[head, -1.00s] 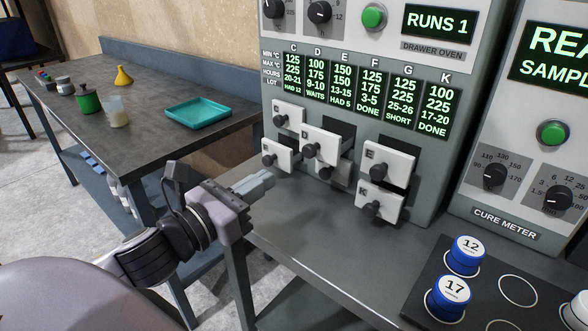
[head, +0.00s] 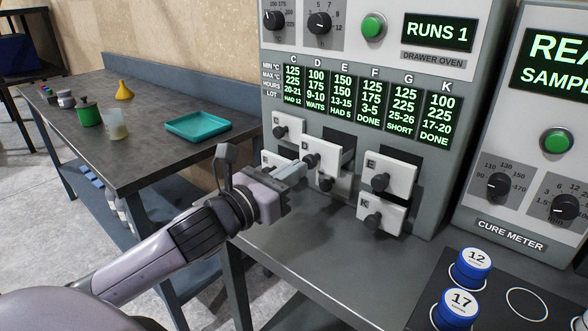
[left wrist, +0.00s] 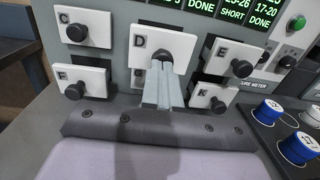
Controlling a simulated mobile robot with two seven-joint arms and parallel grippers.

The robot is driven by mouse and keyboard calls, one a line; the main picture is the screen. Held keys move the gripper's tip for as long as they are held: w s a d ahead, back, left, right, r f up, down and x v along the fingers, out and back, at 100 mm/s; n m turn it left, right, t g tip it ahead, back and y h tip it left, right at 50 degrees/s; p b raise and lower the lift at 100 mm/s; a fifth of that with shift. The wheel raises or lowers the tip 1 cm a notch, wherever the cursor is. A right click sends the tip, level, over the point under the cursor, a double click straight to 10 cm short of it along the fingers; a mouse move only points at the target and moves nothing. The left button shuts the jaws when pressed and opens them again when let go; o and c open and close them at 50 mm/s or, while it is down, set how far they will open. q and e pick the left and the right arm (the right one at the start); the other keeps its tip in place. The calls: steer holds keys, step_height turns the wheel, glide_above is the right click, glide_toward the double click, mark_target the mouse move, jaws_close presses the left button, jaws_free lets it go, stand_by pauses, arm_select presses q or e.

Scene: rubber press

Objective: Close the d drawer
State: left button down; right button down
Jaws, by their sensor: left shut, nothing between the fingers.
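The D drawer (head: 322,148) is the upper middle drawer of the oven, a white front with a dark round knob. It stands out from the oven face, with a dark gap behind it. It also shows in the left wrist view (left wrist: 180,45). My left gripper (head: 303,168) is shut and empty, its fingertips at the lower part of the D front beside the knob. My right gripper is not in view.
The E drawer (head: 398,163) and K drawer (head: 394,212) also stand out, right of D. The C drawer (head: 289,128) is at upper left; the G drawer (head: 336,186) sits below D. Blue-capped containers (head: 470,263) stand on the bench at right. The bench front is clear.

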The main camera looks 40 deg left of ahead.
mark_target(314, 155)
arm_select(q)
steer(key=shift+w, duration=0.2)
stand_by(0.3)
steer(key=w, duration=0.2)
steer(key=w+p, duration=0.1)
steer(key=w, duration=0.1)
steer(key=w+p, duration=0.1)
steer(key=w, duration=0.1)
steer(key=shift+w+d+r, duration=0.15)
steer(key=shift+w+d, duration=0.1)
steer(key=shift+a+r, duration=0.1)
steer(key=shift+r, duration=0.05)
steer(key=shift+p, duration=0.3)
